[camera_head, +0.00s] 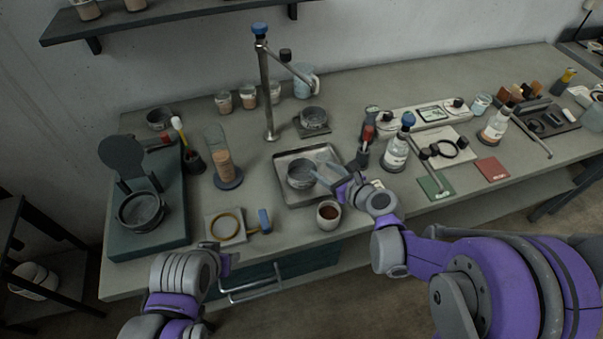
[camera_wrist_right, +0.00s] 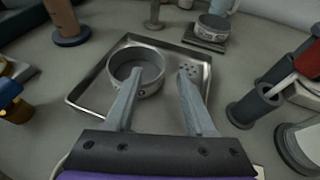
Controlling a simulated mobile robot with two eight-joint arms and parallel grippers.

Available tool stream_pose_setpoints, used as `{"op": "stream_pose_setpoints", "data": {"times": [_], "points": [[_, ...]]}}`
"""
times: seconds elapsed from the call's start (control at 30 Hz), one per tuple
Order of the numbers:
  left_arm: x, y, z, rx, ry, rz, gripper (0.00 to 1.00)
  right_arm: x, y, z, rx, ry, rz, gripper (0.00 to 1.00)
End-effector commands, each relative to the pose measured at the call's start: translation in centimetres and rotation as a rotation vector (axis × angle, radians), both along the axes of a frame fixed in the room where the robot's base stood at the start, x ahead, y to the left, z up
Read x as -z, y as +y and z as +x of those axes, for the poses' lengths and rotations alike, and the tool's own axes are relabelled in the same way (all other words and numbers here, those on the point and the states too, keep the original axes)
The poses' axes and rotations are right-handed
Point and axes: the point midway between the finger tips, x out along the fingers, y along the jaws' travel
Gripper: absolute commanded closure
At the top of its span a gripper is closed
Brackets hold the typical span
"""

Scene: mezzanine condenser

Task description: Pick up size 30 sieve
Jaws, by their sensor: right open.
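A round grey sieve (camera_head: 301,174) sits on a square metal tray (camera_head: 290,199) in the middle of the bench. It also shows in the right wrist view (camera_wrist_right: 138,90). I cannot read a size on it. My right gripper (camera_head: 321,171) is open over the tray, at the sieve's right side. In the wrist view its left fingertip overlaps the sieve and its right fingertip is outside it, over the tray; contact is unclear. Similar round vessels stand on a small scale (camera_head: 313,117), at the back left (camera_head: 159,118) and on a green machine (camera_head: 141,210). My left gripper (camera_head: 223,262) is low at the front edge, its fingers mostly hidden.
A cup of brown material (camera_head: 328,215) stands just in front of the tray. A metal stand (camera_head: 267,90) rises behind it. Dark holders (camera_head: 362,155) and a bottle (camera_head: 397,153) stand close on the right. A ring on a board (camera_head: 226,226) lies at the front left.

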Motion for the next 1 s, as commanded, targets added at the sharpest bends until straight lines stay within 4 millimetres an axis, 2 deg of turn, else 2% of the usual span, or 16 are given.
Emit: {"op": "stream_pose_setpoints", "data": {"times": [0.27,0.5,0.83,0.87,1.0], "points": [[-0.5,0.0,0.2,0.000,-0.004,0.000,0.50,0.8,1.3,1.6,-0.001,-0.002,0.001,0.45],[-1.3,0.0,0.6,0.000,-0.011,0.000,0.50,2.2,3.1,3.9,-0.001,-0.002,0.001,0.45],[-1.3,0.0,0.6,0.000,-0.011,0.000,0.50,2.7,3.5,4.5,0.000,0.000,0.000,0.45],[-1.3,0.0,0.6,0.000,-0.011,0.000,0.50,2.7,3.5,4.5,0.000,0.000,0.000,0.47],[-1.3,0.0,0.6,0.000,-0.011,0.000,0.50,2.6,3.5,4.5,0.000,0.000,0.000,0.72]]}}
